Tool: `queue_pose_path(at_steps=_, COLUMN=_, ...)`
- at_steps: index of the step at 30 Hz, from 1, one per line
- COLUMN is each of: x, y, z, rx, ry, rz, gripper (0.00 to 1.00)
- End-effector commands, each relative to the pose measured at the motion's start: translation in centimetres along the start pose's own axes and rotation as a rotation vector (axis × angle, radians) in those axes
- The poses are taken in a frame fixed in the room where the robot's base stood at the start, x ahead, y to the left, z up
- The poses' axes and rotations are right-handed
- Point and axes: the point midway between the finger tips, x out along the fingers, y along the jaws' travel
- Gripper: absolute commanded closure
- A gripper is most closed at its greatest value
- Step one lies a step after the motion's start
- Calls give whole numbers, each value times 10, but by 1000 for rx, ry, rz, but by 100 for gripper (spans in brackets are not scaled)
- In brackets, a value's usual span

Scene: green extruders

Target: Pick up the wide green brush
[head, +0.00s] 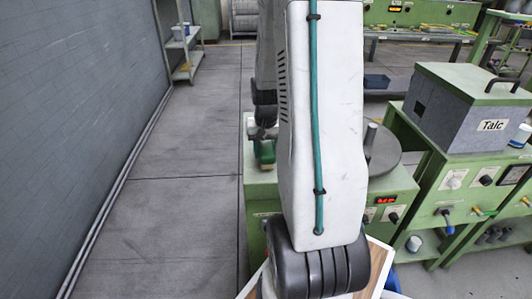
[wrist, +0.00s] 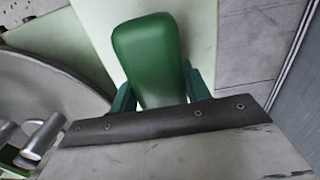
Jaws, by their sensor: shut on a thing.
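The wide green brush (wrist: 148,50) shows in the wrist view as a smooth, rounded dark green block. My gripper (wrist: 160,92) has a teal finger on each side of it and is shut on it. The brush's lower part is hidden behind the dark plate of my gripper. In the head view the green brush (head: 266,152) is small, over the left part of a green machine top, partly hidden by my arm. I cannot tell whether it touches the surface.
A round metal disc (head: 382,150) with a post is right of the brush on the green machine (head: 390,190). A grey box marked Talc (head: 470,110) stands further right. The floor (head: 190,150) at left is clear up to a grey wall.

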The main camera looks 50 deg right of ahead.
Motion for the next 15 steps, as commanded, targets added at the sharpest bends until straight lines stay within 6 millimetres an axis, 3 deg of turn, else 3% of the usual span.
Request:
queue_pose_path(at_steps=6, x=-28, y=3, z=3, rx=2, ry=2, rz=0, gripper=78)
queue_pose_path(at_steps=15, x=-34, y=58, z=57, rx=7, ry=1, rz=0, gripper=78)
